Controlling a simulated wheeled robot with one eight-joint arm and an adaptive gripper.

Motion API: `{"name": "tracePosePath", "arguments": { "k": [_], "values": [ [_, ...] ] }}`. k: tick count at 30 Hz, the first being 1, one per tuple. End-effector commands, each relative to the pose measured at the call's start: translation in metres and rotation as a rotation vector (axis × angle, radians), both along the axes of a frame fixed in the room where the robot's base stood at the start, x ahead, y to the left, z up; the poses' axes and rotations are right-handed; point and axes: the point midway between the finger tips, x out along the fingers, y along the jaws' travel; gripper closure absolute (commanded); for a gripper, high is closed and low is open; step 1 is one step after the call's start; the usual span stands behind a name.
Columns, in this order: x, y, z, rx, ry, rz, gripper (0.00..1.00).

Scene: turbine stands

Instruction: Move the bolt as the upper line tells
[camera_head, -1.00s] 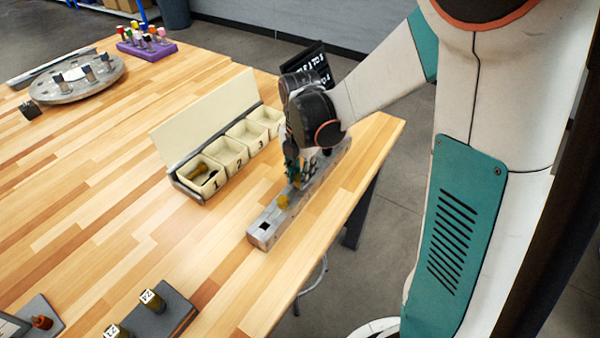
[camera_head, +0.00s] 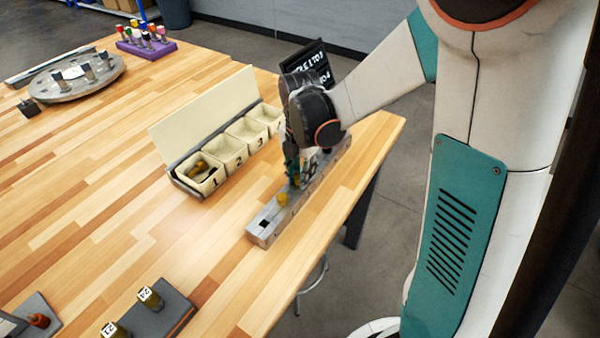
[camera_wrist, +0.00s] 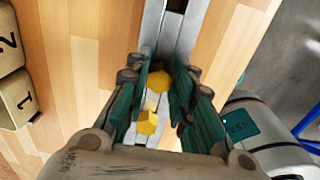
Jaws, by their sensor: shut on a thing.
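My gripper (camera_head: 293,172) is low over a grey metal rail (camera_head: 262,235), pointing down; its fingers also show in the wrist view (camera_wrist: 160,92). It is shut on a yellow bolt, whose hexagonal yellow part (camera_wrist: 147,122) shows between the fingers. A second rounded yellow part (camera_wrist: 160,80) shows farther along between the fingertips; I cannot tell whether it belongs to the same bolt. In the head view a yellow piece (camera_head: 282,199) is at the rail, just in front of the fingers. A dark sign (camera_head: 318,68) with white lines stands behind my wrist, partly hidden and not fully readable.
A numbered bin row (camera_head: 190,190) with a raised cream lid stands left of the rail; bin 1 holds a yellowish bolt (camera_head: 200,168). A round grey stand (camera_head: 70,88) and purple rack (camera_head: 150,50) are farther off. Dark blocks with bolts (camera_head: 160,312) are nearer. The table middle is clear.

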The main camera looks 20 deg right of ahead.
Motion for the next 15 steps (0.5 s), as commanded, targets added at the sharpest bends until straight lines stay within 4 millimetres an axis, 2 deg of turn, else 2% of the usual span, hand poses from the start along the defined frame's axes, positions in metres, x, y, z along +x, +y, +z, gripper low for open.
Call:
{"name": "tracePosePath", "arguments": {
  "k": [1,10,11,12,13,15],
  "values": [
    [-0.0019,-0.0003,-0.0047,-0.001,0.003,0.000,1.00],
    [-0.0025,-0.0003,-0.0042,-0.002,0.004,0.000,1.00],
    [-0.0026,-0.0004,-0.0042,-0.002,0.004,0.000,0.72],
    [-0.0026,-0.0003,-0.0042,-0.001,0.004,0.000,0.63],
    [-0.0025,-0.0003,-0.0041,-0.001,0.004,0.000,0.56],
    [-0.0021,-0.0003,-0.0038,-0.001,0.003,0.000,0.55]
  ]
}}
